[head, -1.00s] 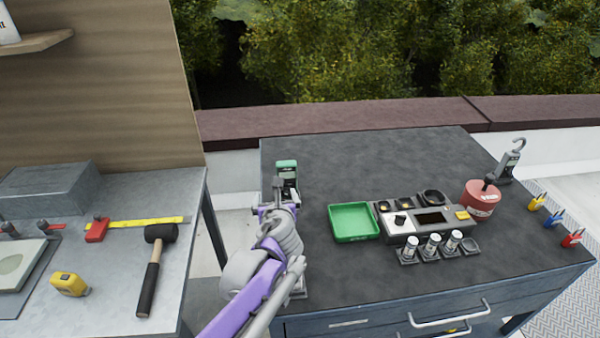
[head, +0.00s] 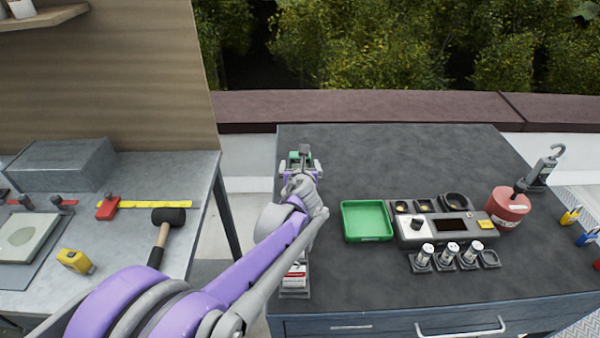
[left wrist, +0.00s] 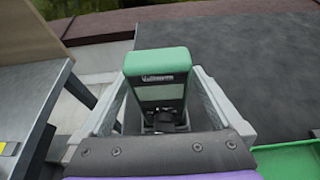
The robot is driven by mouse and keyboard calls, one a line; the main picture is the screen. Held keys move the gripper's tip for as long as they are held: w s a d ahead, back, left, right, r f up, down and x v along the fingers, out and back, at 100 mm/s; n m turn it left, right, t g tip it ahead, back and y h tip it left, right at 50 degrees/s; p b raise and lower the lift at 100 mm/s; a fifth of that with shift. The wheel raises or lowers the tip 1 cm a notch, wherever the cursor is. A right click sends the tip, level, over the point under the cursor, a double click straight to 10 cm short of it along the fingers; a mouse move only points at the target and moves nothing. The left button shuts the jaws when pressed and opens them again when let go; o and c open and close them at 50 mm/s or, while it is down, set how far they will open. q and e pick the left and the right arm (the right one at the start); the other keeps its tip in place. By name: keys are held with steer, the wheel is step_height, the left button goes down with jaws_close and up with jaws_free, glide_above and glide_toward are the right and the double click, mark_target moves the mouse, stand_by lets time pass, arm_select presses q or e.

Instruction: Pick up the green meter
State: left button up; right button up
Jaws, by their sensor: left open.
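The green meter (head: 294,157) stands upright near the back left of the dark table, mostly hidden by my left gripper in the head view. In the left wrist view the green meter (left wrist: 158,75) shows its green top and grey display face. My left gripper (head: 301,166) is open, and its two fingers (left wrist: 160,105) reach along either side of the meter in the wrist view. I cannot tell whether they touch it. My right gripper is in neither view.
A green tray (head: 367,236) lies right of my left arm, beside a grey console (head: 440,229). A red canister (head: 507,206) stands further right. A grey bench (head: 120,240) with a hammer (head: 168,217) is at left, across a gap. The table's back middle is clear.

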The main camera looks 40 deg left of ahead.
arm_select(q)
steer(key=shift+x, duration=1.55)
jaws_close()
step_height(320, 180, up, 10)
steer(key=p, duration=0.1)
